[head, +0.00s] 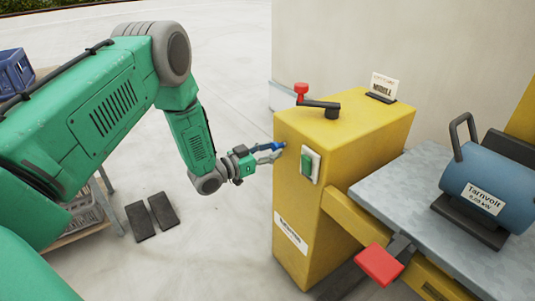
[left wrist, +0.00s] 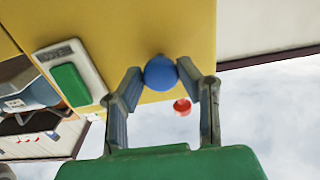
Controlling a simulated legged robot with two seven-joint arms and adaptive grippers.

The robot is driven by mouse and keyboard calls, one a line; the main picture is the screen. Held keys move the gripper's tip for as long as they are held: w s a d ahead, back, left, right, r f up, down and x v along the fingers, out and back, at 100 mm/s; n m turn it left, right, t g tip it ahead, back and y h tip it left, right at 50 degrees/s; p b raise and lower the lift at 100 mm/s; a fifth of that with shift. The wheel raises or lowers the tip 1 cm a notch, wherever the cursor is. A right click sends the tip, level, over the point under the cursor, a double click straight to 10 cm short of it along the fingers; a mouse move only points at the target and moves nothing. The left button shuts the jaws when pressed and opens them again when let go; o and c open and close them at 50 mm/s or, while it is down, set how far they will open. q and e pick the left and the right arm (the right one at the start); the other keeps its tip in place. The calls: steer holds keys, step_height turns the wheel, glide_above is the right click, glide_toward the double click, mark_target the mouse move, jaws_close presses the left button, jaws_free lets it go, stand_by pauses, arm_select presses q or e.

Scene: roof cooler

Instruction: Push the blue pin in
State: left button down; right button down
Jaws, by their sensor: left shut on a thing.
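The blue pin (head: 281,146) is at the left side of the tall yellow cabinet (head: 345,145), near its upper edge. In the left wrist view its round blue head (left wrist: 161,73) sits between the fingertips against the yellow panel (left wrist: 150,25). My left gripper (head: 272,152) is shut on the blue pin, with its fingers pointing at the cabinet. The two fingers (left wrist: 160,82) touch the pin head from both sides. How deep the pin sits in the cabinet is hidden by its head. My right gripper is not in view.
A green switch (head: 308,162) on a white plate is close beside the pin. A black crank with a red knob (head: 301,89) and a sign (head: 384,84) top the cabinet. A red pedal (head: 379,264) and a blue motor (head: 487,190) are to the right.

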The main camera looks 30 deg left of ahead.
arm_select(q)
steer(key=shift+w+d+r, duration=0.2)
steer(key=shift+w, duration=0.2)
steer(key=shift+w+d+r, duration=0.2)
steer(key=shift+w, duration=0.15)
steer(key=shift+w+a+f, duration=0.25)
steer(key=shift+w+a, duration=0.05)
steer(key=shift+w, duration=0.05)
steer(key=c, duration=1.2)
jaws_free()
steer(key=shift+d, duration=0.1)
steer(key=shift+o, duration=0.3)
steer(key=shift+d, duration=0.2)
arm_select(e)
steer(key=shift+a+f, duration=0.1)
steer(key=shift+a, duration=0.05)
arm_select(q)
steer(key=shift+s, duration=0.1)
steer(key=shift+s+a+f, duration=0.1)
steer(key=shift+s+a, duration=0.1)
steer(key=shift+s, duration=0.05)
steer(key=v, duration=1.1)
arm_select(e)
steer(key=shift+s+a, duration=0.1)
